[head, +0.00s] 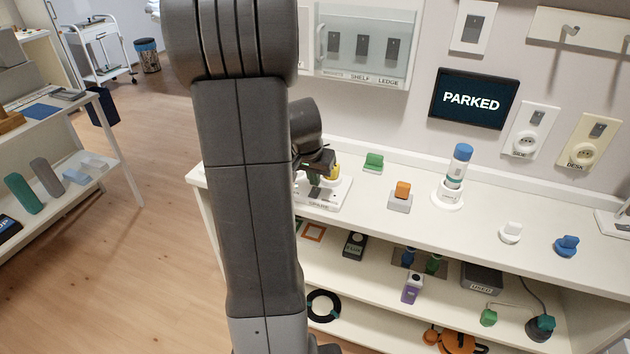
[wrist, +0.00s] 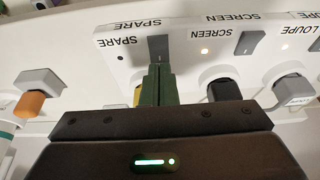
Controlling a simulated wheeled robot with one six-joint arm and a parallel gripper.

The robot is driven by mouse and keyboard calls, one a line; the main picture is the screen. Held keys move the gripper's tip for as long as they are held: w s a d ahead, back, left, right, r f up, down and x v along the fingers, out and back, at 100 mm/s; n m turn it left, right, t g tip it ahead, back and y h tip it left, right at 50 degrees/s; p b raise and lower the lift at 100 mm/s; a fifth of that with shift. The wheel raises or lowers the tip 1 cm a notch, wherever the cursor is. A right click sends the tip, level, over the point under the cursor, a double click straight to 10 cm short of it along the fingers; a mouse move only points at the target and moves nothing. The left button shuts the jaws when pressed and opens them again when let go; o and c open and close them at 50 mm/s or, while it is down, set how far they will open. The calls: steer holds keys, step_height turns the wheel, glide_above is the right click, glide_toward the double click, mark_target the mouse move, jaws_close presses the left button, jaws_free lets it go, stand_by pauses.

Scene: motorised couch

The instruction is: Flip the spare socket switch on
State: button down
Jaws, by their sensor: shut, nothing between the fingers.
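A white socket strip (wrist: 110,38) fills the top of the wrist view, with its labels upside down. Its spare switch (wrist: 158,47) is a grey rocker, partly covered by my fingertips. The spare lamp (wrist: 120,57) looks dark. My gripper (wrist: 157,72) is shut and empty, its green fingertips at the lower edge of the spare switch; I cannot tell whether they touch it. A yellow plug (wrist: 137,95) shows beside the fingers. In the head view the strip (head: 340,197) lies on the counter, with my gripper (head: 314,178) over it, partly hidden by my arm.
A black plug (wrist: 222,90) and a grey plug (wrist: 292,90) sit close right of my fingers. An orange-topped block (head: 401,198) and a blue-capped bottle (head: 458,165) stand farther right on the counter.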

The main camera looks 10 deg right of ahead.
mark_target(315, 193)
steer(key=shift+x, duration=1.15)
steer(key=shift+r+p, duration=0.1)
steer(key=shift+p, duration=0.35)
steer(key=shift+d+g+p, duration=0.1)
steer(key=shift+g+p, duration=0.2)
steer(key=shift+p, duration=0.15)
steer(key=shift+w+f+b, duration=0.1)
steer(key=shift+f+b, duration=0.15)
steer(key=shift+b, duration=0.05)
steer(key=shift+s+a+b, duration=0.4)
steer(key=shift+s+a, duration=0.05)
steer(key=shift+s, duration=0.3)
